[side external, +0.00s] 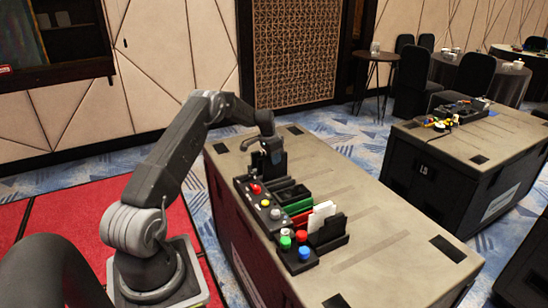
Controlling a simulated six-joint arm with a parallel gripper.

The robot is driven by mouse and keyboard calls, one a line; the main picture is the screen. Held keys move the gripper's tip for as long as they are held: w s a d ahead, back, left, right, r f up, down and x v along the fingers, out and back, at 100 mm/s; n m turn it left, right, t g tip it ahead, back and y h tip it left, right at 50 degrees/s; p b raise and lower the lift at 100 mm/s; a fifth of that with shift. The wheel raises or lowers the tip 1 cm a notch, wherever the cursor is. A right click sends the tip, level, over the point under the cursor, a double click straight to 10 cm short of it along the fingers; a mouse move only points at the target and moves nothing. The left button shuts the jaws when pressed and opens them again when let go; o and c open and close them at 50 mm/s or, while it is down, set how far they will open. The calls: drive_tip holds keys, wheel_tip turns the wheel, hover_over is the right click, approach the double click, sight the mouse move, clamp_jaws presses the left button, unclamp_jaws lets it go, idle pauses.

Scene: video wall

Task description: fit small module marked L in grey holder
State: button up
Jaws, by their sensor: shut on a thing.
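My gripper (266,152) is over the far left part of the case top, above the far end of a dark console. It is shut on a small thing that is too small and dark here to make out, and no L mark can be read. A dark upright piece (280,164) stands just behind or beside the fingers; I cannot tell whether they touch. I cannot tell which part is the grey holder. Dark slotted pieces (290,194) lie on the case near the gripper, and a dark stand (330,236) holds upright pieces nearer the camera.
The console (249,194) carries a red button and knobs. A green bar (297,207), a white card (321,215) and a block with green, red and blue caps (304,252) crowd the left side. The case top (385,225) is clear at right. A second case (470,150) stands apart.

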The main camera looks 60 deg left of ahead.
drive_tip(key=shift+f, duration=1.8)
idle(1.7)
drive_tip(key=o, duration=1)
drive_tip(key=shift+o, duration=0.2)
drive_tip(key=shift+r, duration=4)
